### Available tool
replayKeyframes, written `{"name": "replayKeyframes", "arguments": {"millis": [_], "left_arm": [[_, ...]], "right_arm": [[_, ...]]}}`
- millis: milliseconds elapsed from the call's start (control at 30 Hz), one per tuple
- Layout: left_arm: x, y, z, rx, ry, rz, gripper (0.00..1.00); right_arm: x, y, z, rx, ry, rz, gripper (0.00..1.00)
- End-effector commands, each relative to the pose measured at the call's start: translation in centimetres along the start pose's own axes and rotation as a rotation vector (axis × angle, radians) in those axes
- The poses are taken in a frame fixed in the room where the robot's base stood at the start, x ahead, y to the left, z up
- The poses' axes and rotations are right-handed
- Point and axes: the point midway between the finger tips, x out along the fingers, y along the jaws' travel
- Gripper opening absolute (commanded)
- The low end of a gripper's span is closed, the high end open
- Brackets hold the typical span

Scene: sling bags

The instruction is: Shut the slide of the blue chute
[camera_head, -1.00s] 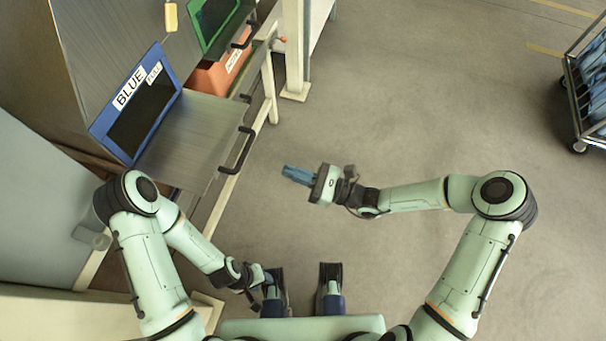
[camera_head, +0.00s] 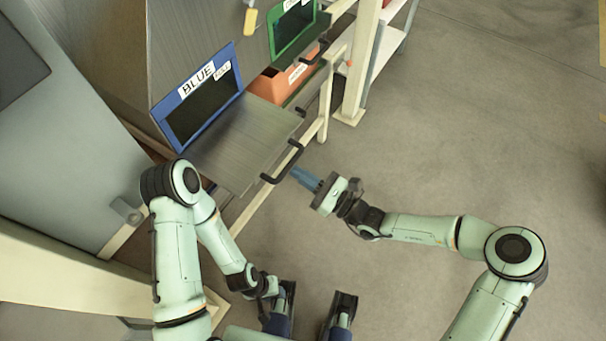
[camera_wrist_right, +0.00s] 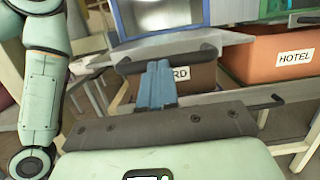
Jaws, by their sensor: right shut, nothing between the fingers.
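The blue chute (camera_head: 208,95) is at the upper left in the head view, a dark opening in a blue frame labelled BLUE. Its grey metal slide (camera_head: 235,140) sticks out below the opening, with a black handle (camera_head: 283,163) on its outer edge. My right gripper (camera_head: 298,173) is shut and empty, its blue fingers pointing at the handle from the right, very close to it. In the right wrist view the fingers (camera_wrist_right: 157,70) overlap the handle (camera_wrist_right: 165,58); I cannot tell if they touch. My left gripper (camera_head: 272,288) hangs low near my base; its fingers are unclear.
A green-framed chute (camera_head: 295,25) with its own handle is beyond the blue one. An orange bin (camera_head: 275,85) sits below it; a HOTEL bin (camera_wrist_right: 278,55) shows in the wrist view. A cream post (camera_head: 360,65) stands behind. The floor at right is clear.

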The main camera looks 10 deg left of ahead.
Motion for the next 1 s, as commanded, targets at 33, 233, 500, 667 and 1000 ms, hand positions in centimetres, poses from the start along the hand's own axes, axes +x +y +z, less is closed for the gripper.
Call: {"name": "replayKeyframes", "arguments": {"millis": [33, 233, 500, 667, 1000], "left_arm": [[-0.1, 0.0, 0.0, 0.0, 0.0, 0.0, 0.43], [-0.4, 0.1, 0.2, 0.0, -0.005, -0.001, 0.43], [-0.7, 0.1, 0.4, -0.001, -0.012, -0.003, 0.43], [-0.6, 0.0, 0.4, -0.001, -0.011, -0.003, 0.43], [-0.5, 0.1, 0.3, -0.001, -0.008, -0.002, 0.43]], "right_arm": [[0.3, 0.0, 0.0, 0.0, 0.0, 0.001, 0.0], [3.2, 0.1, -0.5, 0.001, -0.003, 0.003, 0.0], [9.8, 0.2, -1.8, 0.001, -0.003, 0.004, 0.0], [12.8, 0.1, -2.5, 0.0, -0.003, 0.002, 0.0], [15.5, 0.0, -3.0, 0.0, -0.001, 0.0, 0.0]]}}
